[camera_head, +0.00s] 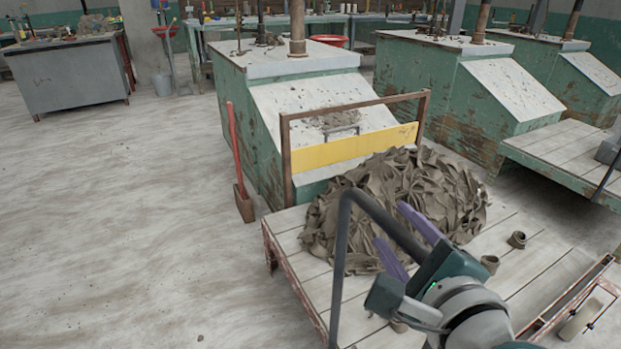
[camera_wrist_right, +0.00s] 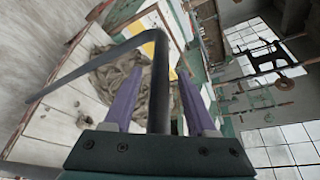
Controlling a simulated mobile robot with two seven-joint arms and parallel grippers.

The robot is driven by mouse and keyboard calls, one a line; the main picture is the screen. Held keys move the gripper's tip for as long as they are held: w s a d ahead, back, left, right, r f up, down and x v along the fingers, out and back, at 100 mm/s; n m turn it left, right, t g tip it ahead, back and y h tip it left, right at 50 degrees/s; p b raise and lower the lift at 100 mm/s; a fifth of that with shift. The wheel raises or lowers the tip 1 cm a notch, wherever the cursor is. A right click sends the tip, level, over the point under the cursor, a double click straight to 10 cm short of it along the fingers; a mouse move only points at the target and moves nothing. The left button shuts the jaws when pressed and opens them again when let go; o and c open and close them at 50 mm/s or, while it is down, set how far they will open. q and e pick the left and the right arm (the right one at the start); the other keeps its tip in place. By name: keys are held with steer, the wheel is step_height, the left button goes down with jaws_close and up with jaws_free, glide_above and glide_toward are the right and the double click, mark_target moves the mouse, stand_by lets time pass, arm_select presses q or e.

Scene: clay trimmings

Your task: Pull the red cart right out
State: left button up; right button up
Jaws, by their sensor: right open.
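The red cart (camera_head: 303,293) has a plank top and a worn red edge. A large heap of grey clay trimmings (camera_head: 400,200) lies on it. A bent dark grey tube handle (camera_head: 341,265) rises at its near side; it also shows in the right wrist view (camera_wrist_right: 90,68). My right gripper (camera_head: 390,225) is open, with its purple fingers on either side of the handle's top bar. In the wrist view the bar runs between the fingers (camera_wrist_right: 161,75); I cannot tell whether they touch it. My left gripper is not in view.
A green machine (camera_head: 240,130) with a sloped top stands behind the cart, and more stand to the right. A red-handled tool (camera_head: 236,150) stands upright by the cart's left side. The floor (camera_head: 110,200) at left is open.

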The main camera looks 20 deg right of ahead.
steer(key=shift+w, duration=0.15)
jaws_close()
stand_by(0.4)
stand_by(1.0)
